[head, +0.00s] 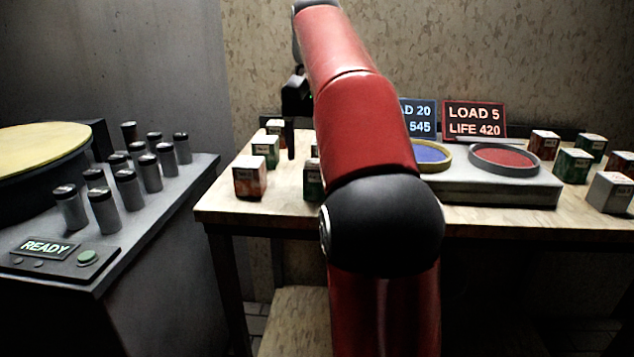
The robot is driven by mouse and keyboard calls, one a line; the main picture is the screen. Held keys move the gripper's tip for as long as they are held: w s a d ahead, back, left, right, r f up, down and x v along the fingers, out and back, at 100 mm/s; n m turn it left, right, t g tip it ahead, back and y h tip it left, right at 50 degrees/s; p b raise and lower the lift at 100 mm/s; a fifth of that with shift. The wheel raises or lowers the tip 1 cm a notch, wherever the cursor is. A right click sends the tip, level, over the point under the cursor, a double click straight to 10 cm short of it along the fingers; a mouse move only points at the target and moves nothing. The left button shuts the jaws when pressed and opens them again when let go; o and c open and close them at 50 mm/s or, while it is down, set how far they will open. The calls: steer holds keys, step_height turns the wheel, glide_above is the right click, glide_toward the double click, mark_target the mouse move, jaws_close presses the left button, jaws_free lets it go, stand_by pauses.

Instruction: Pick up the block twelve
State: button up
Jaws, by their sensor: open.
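Several small labelled blocks stand on the wooden table (285,205). Their labels are too small to read, so I cannot tell which one is block twelve. A dark green block (311,182) is partly hidden by my arm. At the right stand a red block (545,144), a green block (573,166) and a grey block (609,193), among others.
A scale-like unit with a blue pan (430,155) and a red pan (504,159) stands mid-table, with displays behind it, one reading LOAD 5, LIFE 420 (474,119). At left, a grey bench (150,215) holds several dark-capped cylinders (126,188) and a READY panel (47,247).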

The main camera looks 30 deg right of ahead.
step_height(320, 180, down, 7)
steer(key=b, duration=0.2)
steer(key=shift+w+d+b, duration=0.1)
steer(key=shift+d+b, duration=0.05)
steer(key=shift+b, duration=0.2)
steer(key=c, duration=1.4)
